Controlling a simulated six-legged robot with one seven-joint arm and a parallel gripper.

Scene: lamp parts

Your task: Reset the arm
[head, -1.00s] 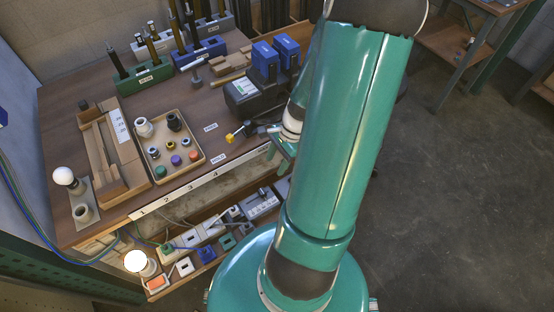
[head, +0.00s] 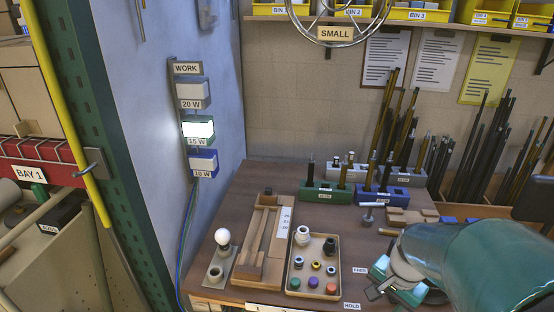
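My teal arm enters the head view at the lower right, over the right end of the workbench. My gripper (head: 376,291) is low at its end, right of the parts tray, near the FREE and HOLD labels. It is small and partly hidden by the wrist, so I cannot tell whether it is open or shut. I see nothing clearly held in it. A white round bulb (head: 222,237) stands upright on a grey plate (head: 213,269) at the bench's left. The beige parts tray (head: 292,290) holds several sockets and coloured caps.
A wooden fixture (head: 264,240) lies left of the tray. Green (head: 325,194) and blue (head: 379,196) rod holders stand behind it. On the wall, the 15 W panel (head: 198,130) glows under a WORK sign (head: 186,68). Bins (head: 414,14) line a shelf above.

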